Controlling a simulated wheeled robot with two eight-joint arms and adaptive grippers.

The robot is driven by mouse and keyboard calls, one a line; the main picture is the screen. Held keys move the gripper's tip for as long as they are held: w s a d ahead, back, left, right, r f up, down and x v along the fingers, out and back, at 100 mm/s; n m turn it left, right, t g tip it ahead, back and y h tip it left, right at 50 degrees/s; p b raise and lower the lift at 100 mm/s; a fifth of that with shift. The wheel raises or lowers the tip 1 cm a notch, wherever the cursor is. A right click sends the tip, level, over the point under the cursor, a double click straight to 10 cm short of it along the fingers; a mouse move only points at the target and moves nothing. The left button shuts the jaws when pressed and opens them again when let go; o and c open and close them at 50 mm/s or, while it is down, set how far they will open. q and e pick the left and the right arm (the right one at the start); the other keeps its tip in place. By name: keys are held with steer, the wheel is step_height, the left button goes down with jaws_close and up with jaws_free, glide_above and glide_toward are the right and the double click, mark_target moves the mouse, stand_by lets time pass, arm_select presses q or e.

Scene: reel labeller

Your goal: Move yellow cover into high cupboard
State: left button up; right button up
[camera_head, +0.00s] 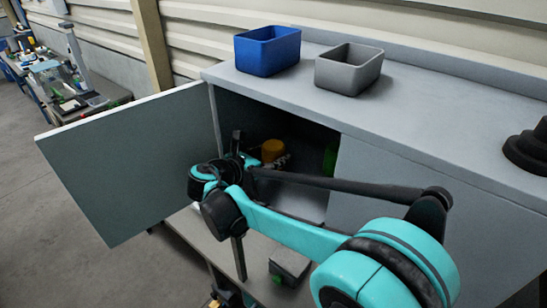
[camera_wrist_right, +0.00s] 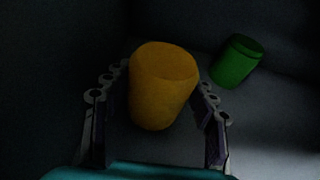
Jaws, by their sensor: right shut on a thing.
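The yellow cover (camera_head: 272,150) is inside the open cupboard (camera_head: 240,110), in its dark interior. In the right wrist view the yellow cover (camera_wrist_right: 163,86) stands between the two fingers of my right gripper (camera_wrist_right: 162,80), which is shut on it. In the head view my right gripper (camera_head: 280,161) reaches in through the cupboard opening, partly hidden by its own arm. I cannot tell whether the cover touches the cupboard floor. My left gripper does not show.
A green cylinder (camera_wrist_right: 236,61) stands inside, right of the cover; it also shows in the head view (camera_head: 329,161). The cupboard door (camera_head: 125,160) is swung open to the left. A blue bin (camera_head: 267,52) and a grey bin (camera_head: 348,70) stand on top.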

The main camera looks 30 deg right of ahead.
steer(key=shift+f, duration=0.55)
steer(key=shift+a, duration=0.3)
steer(key=shift+f, duration=0.1)
steer(key=o, duration=1)
steer(key=shift+d+f, duration=0.1)
steer(key=shift+d, duration=0.1)
steer(key=shift+o, duration=0.2)
steer(key=shift+a, duration=0.1)
steer(key=b+v, duration=0.2)
steer(key=v, duration=0.8)
steer(key=shift+s+a, duration=0.1)
steer(key=shift+a, duration=0.15)
steer(key=shift+s+a+r, duration=0.25)
steer(key=shift+a+r, duration=0.2)
steer(key=shift+a, duration=0.2)
